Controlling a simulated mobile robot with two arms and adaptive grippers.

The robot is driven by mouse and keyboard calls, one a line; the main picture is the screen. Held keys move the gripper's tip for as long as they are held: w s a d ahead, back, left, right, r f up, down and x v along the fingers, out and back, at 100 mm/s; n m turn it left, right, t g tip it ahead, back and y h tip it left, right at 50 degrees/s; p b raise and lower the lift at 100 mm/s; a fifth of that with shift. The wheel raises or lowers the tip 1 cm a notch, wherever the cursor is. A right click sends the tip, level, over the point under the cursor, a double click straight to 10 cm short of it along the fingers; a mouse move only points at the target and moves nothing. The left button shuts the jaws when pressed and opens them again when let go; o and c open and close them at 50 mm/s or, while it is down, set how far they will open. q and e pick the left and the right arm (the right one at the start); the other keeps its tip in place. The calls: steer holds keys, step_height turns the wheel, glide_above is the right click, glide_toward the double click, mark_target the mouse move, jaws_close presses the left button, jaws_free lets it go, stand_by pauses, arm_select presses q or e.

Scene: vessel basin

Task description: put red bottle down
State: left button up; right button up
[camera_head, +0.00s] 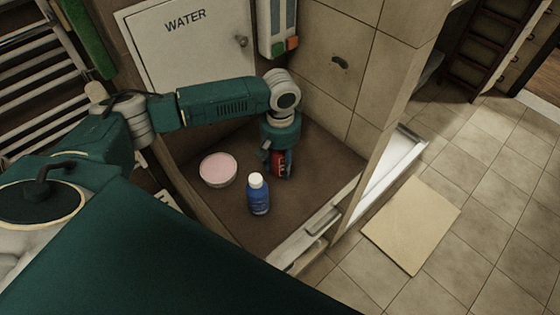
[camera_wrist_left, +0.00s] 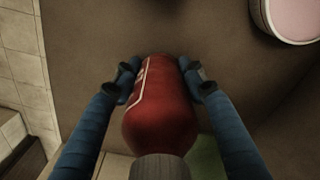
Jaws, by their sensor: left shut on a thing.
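The red bottle (camera_head: 279,163) is in my left gripper (camera_head: 277,158), over the brown floor of the basin (camera_head: 240,222). In the left wrist view the red bottle (camera_wrist_left: 161,112) lies between the two blue fingers of the left gripper (camera_wrist_left: 161,75), which press on its sides; its grey cap points toward the camera. Whether the bottle's far end touches the basin floor is hard to tell. My right gripper is not in view.
A blue bottle with a white cap (camera_head: 258,195) stands just in front of the red bottle. A round tub with a pink top (camera_head: 218,169) stands to the left. Tiled walls (camera_head: 335,75) and a raised front edge (camera_head: 305,238) bound the basin. Floor right of the blue bottle is clear.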

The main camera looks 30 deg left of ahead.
arm_select(q)
steer(key=o, duration=1.3)
steer(key=shift+f, duration=0.1)
